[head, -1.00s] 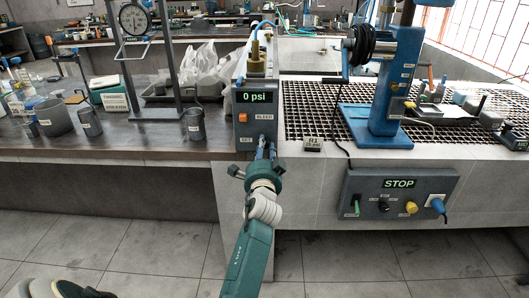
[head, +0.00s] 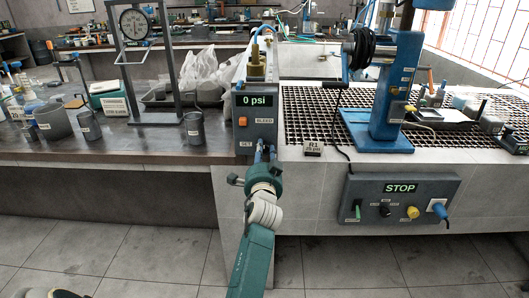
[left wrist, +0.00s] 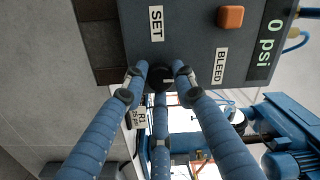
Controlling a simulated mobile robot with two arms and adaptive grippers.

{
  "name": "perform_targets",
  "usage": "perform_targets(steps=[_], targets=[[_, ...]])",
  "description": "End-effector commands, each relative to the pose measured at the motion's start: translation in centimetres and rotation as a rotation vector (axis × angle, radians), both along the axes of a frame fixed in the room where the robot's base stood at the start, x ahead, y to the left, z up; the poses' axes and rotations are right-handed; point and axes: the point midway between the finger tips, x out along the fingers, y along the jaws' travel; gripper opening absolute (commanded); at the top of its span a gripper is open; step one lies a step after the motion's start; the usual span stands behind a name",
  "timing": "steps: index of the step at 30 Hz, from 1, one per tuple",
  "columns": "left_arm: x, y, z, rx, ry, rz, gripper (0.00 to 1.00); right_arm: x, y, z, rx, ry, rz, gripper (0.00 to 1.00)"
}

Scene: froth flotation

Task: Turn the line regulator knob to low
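The line regulator (head: 255,118) is a dark box with a green "0 psi" display, an orange BLEED button (head: 242,121) and a SET label. It stands at the front edge between the dark bench and the white grid-top counter. In the left wrist view its black knob (left wrist: 157,76) sits below the SET label (left wrist: 156,23), partly hidden by fingers. My left gripper (head: 265,154) reaches up to the regulator's lower front. In the left wrist view its blue fingertips (left wrist: 158,70) stand around the knob, very close to it; firm contact cannot be told.
A STOP panel (head: 398,201) with a green switch and yellow knob hangs on the counter front at right. A blue machine stand (head: 391,110) is on the grid. A grey cup (head: 195,130) stands left of the regulator. An R1 tag (head: 314,148) sits at right.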

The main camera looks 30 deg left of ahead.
Motion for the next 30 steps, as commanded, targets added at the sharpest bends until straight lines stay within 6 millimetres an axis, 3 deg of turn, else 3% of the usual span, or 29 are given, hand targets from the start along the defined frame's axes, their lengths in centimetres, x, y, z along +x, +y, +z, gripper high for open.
perform_targets(steps=[3,14,24,30], targets=[[-0.1,0.2,0.0,0.001,0.001,0.002,0.45,0.0,-0.1,0.0,-0.001,0.0,0.0,0.4],[0.0,0.2,0.8,0.002,-0.001,0.002,0.45,0.0,-0.5,0.0,-0.005,0.0,0.002,0.4],[0.0,0.2,7.1,0.004,-0.004,0.002,0.45,0.0,-0.2,0.0,-0.002,0.0,0.001,0.4],[0.0,0.2,9.5,0.001,-0.002,0.002,0.45,0.0,-0.2,0.0,-0.002,0.0,0.0,0.4]])
